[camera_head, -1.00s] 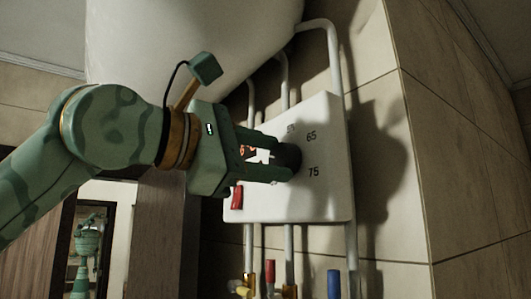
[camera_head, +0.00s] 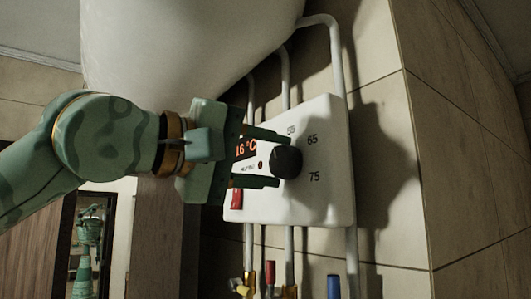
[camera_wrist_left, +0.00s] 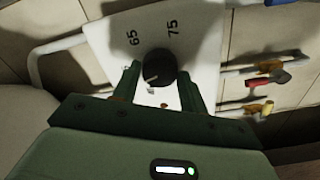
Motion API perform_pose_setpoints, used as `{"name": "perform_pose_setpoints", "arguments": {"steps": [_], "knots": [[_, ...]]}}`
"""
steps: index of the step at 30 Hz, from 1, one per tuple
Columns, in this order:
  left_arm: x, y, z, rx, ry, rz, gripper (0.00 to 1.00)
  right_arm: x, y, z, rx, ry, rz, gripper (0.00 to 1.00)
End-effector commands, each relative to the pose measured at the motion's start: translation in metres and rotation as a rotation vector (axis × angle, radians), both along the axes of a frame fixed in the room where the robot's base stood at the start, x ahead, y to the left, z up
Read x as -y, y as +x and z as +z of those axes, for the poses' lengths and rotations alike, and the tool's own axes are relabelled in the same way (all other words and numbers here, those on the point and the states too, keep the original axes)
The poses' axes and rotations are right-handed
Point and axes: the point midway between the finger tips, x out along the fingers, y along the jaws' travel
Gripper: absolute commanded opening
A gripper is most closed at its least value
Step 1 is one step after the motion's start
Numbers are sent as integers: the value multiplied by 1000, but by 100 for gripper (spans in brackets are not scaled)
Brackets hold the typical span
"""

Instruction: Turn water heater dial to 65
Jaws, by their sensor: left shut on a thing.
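The water heater's dial (camera_head: 286,161) is a round black knob on the white control box (camera_head: 327,203). The numbers 65 and 75 stand to its right, with a smaller, blurred number above it. My left gripper (camera_head: 281,160) is shut on the dial, one finger above and one below it in the head view. In the left wrist view, the fingers of the left gripper (camera_wrist_left: 160,84) flank the dial (camera_wrist_left: 160,66), which bears a small pale mark. The dial's exact setting cannot be read. My right gripper is not in view.
A red-lit display (camera_head: 246,148) reads about 16 °C, partly hidden by my gripper. A red switch (camera_head: 237,198) sits at the box's lower left. The white tank (camera_head: 180,50) hangs above. Pipes and coloured valve handles are below. A tiled wall corner stands to the right.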

Motion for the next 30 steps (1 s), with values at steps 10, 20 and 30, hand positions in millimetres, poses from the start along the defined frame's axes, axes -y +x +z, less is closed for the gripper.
{"name": "perform_pose_setpoints", "arguments": {"steps": [10,20,30], "knots": [[1,0,0,262,196,-1,20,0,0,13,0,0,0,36],[1,0,-1,513,381,-2,20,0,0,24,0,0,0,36],[1,0,-2,768,568,-3,20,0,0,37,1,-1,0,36]]}}
